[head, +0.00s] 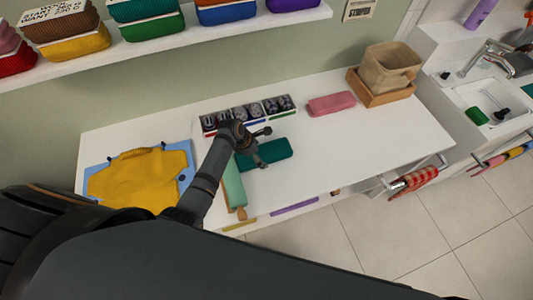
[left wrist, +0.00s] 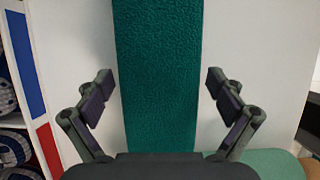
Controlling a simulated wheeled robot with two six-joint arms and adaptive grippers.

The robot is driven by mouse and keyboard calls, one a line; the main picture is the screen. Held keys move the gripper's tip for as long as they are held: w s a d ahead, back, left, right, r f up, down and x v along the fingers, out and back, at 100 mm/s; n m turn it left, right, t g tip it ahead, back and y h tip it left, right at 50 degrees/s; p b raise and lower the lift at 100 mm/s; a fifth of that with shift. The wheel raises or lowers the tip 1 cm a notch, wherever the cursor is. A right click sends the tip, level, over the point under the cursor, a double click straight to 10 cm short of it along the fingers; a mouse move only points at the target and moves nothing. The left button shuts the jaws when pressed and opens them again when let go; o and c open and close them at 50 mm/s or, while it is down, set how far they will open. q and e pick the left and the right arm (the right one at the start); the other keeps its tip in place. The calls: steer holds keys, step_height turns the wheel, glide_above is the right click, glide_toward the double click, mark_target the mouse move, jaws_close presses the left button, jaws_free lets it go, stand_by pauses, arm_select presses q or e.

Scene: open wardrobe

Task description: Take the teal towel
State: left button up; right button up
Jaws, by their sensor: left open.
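The teal towel (head: 277,152) lies folded on the white counter (head: 395,128), near the middle in the head view. In the left wrist view the towel (left wrist: 157,70) runs as an upright band up the middle of the picture. My left gripper (head: 263,147) is over the left part of the towel in the head view and hides some of it. In the left wrist view the fingers of my left gripper (left wrist: 159,88) are spread wide, one on each side of the towel, with a gap on both sides. My right gripper is not in view.
A compartment box with rolled items (head: 246,113) stands just behind the towel. A mint-green roll (head: 234,186) lies at its left. A yellow garment on a blue board (head: 140,180), a pink towel (head: 331,103) and a beige basket (head: 388,68) are further off. A shelf (head: 190,36) runs above.

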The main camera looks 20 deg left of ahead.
arm_select(q)
steer(key=shift+f, duration=0.15)
steer(key=shift+f, duration=0.55)
steer(key=shift+c, duration=0.5)
steer(key=c, duration=0.6)
steer(key=shift+s, duration=0.1)
steer(key=shift+c, duration=0.2)
